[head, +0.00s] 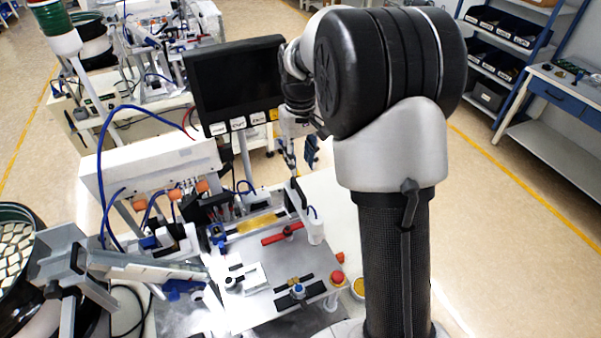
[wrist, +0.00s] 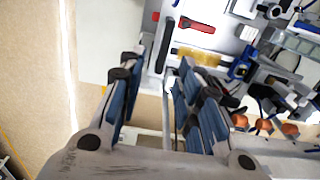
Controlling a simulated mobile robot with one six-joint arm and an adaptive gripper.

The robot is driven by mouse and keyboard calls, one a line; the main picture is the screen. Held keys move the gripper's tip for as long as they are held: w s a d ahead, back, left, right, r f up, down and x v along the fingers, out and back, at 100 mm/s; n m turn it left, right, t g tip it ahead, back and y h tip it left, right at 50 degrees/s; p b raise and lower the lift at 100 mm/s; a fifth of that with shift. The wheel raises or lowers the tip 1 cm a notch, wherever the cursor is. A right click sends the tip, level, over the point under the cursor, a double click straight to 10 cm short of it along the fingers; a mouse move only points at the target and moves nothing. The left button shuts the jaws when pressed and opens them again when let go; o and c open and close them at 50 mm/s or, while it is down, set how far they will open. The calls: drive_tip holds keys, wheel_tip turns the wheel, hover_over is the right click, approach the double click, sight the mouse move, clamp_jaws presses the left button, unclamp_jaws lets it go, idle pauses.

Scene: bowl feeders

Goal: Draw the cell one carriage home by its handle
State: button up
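The cell one fixture plate (head: 240,310) is light grey and sits in the lower middle of the head view. A red bar with a dark middle (head: 270,239) lies on it; the red bar also shows in the wrist view (wrist: 197,26). A yellow strip (head: 258,223) lies behind the bar, and appears below it in the wrist view (wrist: 197,57). I cannot tell for certain which part is the carriage handle. My gripper (wrist: 160,80) is open, its blue-padded fingers wide apart with nothing held. In the head view my gripper (head: 303,153) hangs above the plate's far side.
A black monitor (head: 237,82) on a post stands behind the cell, close to my gripper. A bowl feeder (head: 15,262) and its track (head: 150,266) are at left. A red button (head: 337,278) is at the plate's right corner. Open floor (head: 510,250) lies right.

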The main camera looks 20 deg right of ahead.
drive_tip(key=shift+r, duration=1.7)
drive_tip(key=s+a+f+t+b, duration=0.1)
drive_tip(key=s+a+b, duration=0.2)
drive_tip(key=s+b, duration=0.35)
drive_tip(key=s+a+f+t+b, duration=0.1)
drive_tip(key=s+a+b, duration=0.2)
drive_tip(key=s+b, duration=0.35)
drive_tip(key=s+a+f+t+b, duration=0.2)
drive_tip(key=s+f+b, duration=0.5)
drive_tip(key=s+f, duration=0.4)
drive_tip(key=s+a, duration=0.1)
drive_tip(key=s, duration=0.3)
drive_tip(key=shift+a+f+t, duration=0.2)
drive_tip(key=shift+t, duration=0.1)
drive_tip(key=shift+s, duration=0.1)
